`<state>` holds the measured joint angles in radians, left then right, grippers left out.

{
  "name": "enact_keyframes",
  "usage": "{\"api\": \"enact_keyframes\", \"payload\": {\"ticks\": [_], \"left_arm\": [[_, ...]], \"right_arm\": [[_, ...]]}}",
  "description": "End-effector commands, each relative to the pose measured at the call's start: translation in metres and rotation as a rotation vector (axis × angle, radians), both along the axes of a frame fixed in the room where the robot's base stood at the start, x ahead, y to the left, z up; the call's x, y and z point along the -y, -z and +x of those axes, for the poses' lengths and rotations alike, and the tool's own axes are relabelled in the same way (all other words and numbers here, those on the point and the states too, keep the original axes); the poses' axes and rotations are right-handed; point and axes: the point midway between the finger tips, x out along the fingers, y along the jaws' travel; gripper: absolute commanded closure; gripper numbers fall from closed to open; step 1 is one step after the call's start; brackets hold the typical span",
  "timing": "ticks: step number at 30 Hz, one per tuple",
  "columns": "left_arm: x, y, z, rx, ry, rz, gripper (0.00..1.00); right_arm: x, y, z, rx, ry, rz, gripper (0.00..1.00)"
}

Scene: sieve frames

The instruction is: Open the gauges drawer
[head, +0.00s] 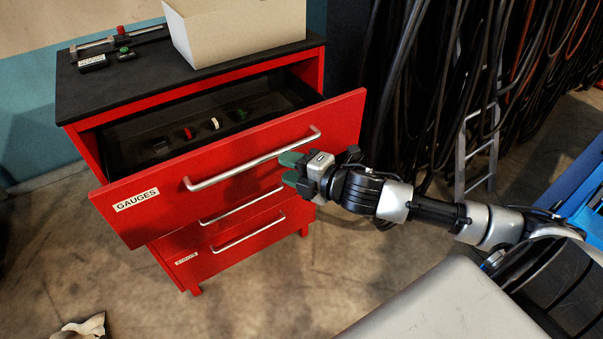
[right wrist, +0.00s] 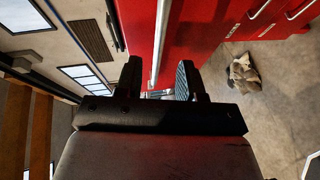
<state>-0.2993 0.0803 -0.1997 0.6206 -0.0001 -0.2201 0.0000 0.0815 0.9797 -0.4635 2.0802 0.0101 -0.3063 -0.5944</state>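The gauges drawer (head: 240,165) is the top drawer of a red cabinet, with a white GAUGES label on its front. It is pulled well out, and several small parts show in its dark interior. Its silver bar handle (head: 232,172) runs along the front and also shows in the right wrist view (right wrist: 161,40). My right gripper (head: 288,168) is at the drawer front, just below the right part of the handle. Its green-padded fingers are apart, with nothing held between them. In the right wrist view the bar lines up with the finger gap; contact is unclear. My left gripper is out of view.
Lower drawers with silver handles (head: 248,233) are shut below. A cream box (head: 235,25) and a caliper-like tool (head: 110,40) lie on the black cabinet top. Cables and a ladder (head: 480,150) stand to the right. A crumpled cloth (head: 82,328) lies on the floor. Floor in front is mostly clear.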

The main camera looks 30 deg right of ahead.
Motion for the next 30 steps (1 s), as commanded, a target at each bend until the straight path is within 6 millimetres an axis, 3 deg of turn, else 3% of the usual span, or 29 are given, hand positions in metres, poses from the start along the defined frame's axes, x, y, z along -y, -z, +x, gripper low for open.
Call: {"api": "enact_keyframes", "payload": {"ticks": [3,10,30], "left_arm": [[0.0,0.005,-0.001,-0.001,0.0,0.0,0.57],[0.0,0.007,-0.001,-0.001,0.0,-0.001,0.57],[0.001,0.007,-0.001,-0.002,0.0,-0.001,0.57]], "right_arm": [[0.007,0.0,-0.014,-0.002,0.0,-0.002,0.61],[0.012,-0.005,-0.027,0.0,0.0,-0.001,0.61],[0.016,-0.001,-0.026,-0.01,0.014,0.008,0.61]]}}
